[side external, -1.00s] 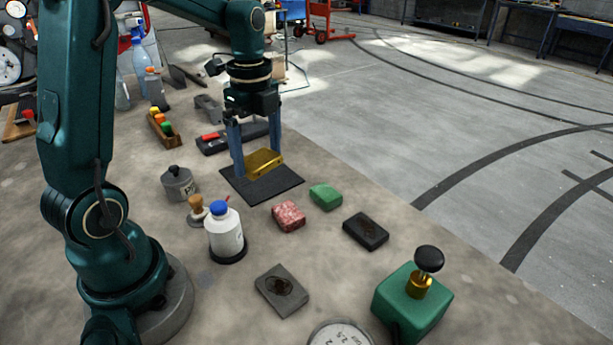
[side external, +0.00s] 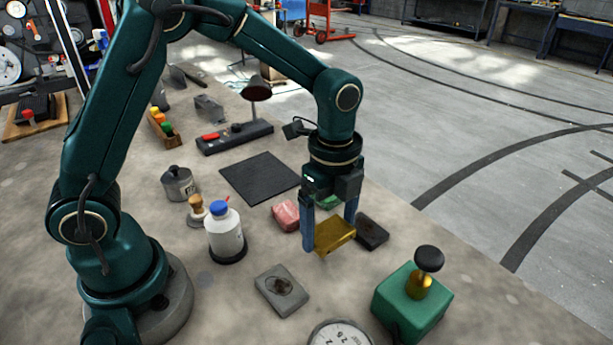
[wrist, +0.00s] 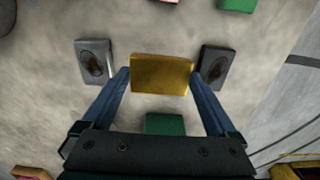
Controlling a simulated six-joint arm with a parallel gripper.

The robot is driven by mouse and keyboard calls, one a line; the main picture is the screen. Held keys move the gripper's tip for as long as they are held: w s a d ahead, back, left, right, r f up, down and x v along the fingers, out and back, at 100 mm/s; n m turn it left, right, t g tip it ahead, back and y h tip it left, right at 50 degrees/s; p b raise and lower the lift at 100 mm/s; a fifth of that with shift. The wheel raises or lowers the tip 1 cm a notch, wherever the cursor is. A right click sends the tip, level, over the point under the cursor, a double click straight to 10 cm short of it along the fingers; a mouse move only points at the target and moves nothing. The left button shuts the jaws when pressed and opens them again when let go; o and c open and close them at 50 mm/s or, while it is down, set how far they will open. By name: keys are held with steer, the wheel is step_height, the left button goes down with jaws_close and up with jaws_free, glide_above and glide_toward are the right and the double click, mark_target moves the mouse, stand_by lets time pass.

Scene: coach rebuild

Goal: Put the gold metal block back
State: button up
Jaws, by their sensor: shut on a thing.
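The gold metal block (side external: 333,235) is held between the two blue fingers of my gripper (side external: 330,232), which is shut on it. The block hangs above the table, to the left of a dark pad block (side external: 372,232) in the side view. In the wrist view the gold block (wrist: 161,75) sits level between the fingertips. A grey block with a dark round patch (wrist: 94,61) shows to its left and the dark block (wrist: 214,66) to its right. The gap under the gold block cannot be measured.
The black mat (side external: 260,178) is bare. The grey block (side external: 282,290), a pink block (side external: 286,216), a partly hidden green block (side external: 328,202), a white bottle with blue cap (side external: 225,236) and a green box with black knob (side external: 412,300) stand around. A round dial (side external: 340,334) is at the front.

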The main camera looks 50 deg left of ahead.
mark_target(332, 232)
steer(key=shift+d+f, duration=0.2)
steer(key=shift+d, duration=0.05)
steer(key=shift+f, duration=1.95)
steer(key=o, duration=1.4)
steer(key=shift+f, duration=0.15)
steer(key=shift+o, duration=0.2)
